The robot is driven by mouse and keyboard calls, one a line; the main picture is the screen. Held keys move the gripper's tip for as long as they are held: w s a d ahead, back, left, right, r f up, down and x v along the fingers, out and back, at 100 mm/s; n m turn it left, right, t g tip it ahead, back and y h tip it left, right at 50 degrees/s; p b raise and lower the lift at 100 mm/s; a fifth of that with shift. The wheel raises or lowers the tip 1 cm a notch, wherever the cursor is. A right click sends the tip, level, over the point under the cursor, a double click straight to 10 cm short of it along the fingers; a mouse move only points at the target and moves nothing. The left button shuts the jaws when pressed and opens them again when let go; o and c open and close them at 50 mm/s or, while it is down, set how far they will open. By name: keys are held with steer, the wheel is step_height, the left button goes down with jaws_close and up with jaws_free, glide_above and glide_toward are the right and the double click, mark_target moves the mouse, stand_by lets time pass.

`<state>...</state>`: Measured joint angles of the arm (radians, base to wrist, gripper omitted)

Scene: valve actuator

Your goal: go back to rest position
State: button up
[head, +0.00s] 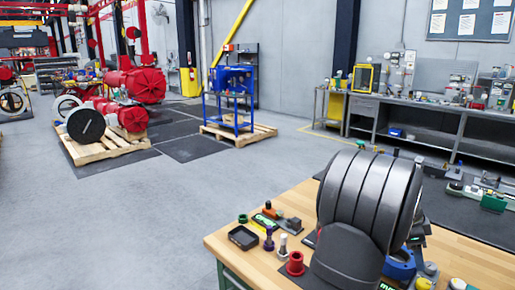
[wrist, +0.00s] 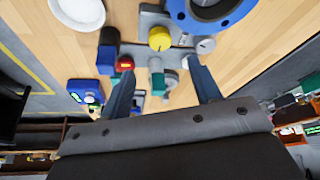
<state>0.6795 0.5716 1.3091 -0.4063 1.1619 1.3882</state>
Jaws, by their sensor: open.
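My gripper (wrist: 162,80) is open in the wrist view, its two dark blue-grey fingers apart with nothing held between them. It points over a wooden workbench (wrist: 40,45) with small parts on it. A yellow knob (wrist: 159,39) on a grey block, a red-and-blue part (wrist: 124,64) and a green part (wrist: 156,80) show beyond and between the fingers. Their distance from the fingers is hard to tell. In the head view, my large dark grey arm links stand over the right part of the bench and hide what is behind them; the gripper cannot be made out there.
A black tray (head: 243,237), a red flanged part (head: 296,264) and a blue part (head: 400,266) sit on the bench near my arm. A blue ring (wrist: 208,12) and white round part (wrist: 78,10) lie beyond the fingers. Open grey floor (head: 180,205) lies left of the bench.

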mark_target(423, 282)
steer(key=x, duration=1)
steer(key=shift+f, duration=0.2)
steer(key=shift+s+r+n+t, duration=0.1)
steer(key=shift+r+n+t, duration=0.25)
steer(key=shift+n, duration=0.45)
steer(key=n+t, duration=0.1)
steer(key=n, duration=0.2)
steer(key=n+t, duration=0.1)
steer(key=n, duration=0.2)
steer(key=shift+s+f+t, duration=0.1)
steer(key=shift+s+t, duration=0.1)
steer(key=shift+t, duration=0.05)
steer(key=shift+s+d+n+t+y, duration=0.15)
steer(key=shift+n+t, duration=0.25)
steer(key=shift+n, duration=0.9)
steer(key=shift+n+t+y, duration=0.25)
steer(key=shift+n+t, duration=0.15)
steer(key=shift+n, duration=0.9)
steer(key=shift+n+t+y, duration=0.4)
steer(key=shift+n+y, duration=0.2)
steer(key=shift+n, duration=1.2)
steer(key=shift+m+g+h, duration=0.35)
steer(key=shift+m+g, duration=0.05)
steer(key=shift+m, duration=1)
steer(key=shift+m+g+h, duration=0.35)
steer(key=shift+m+g, duration=0.05)
steer(key=shift+m, duration=1)
steer(key=shift+m, duration=0.3)
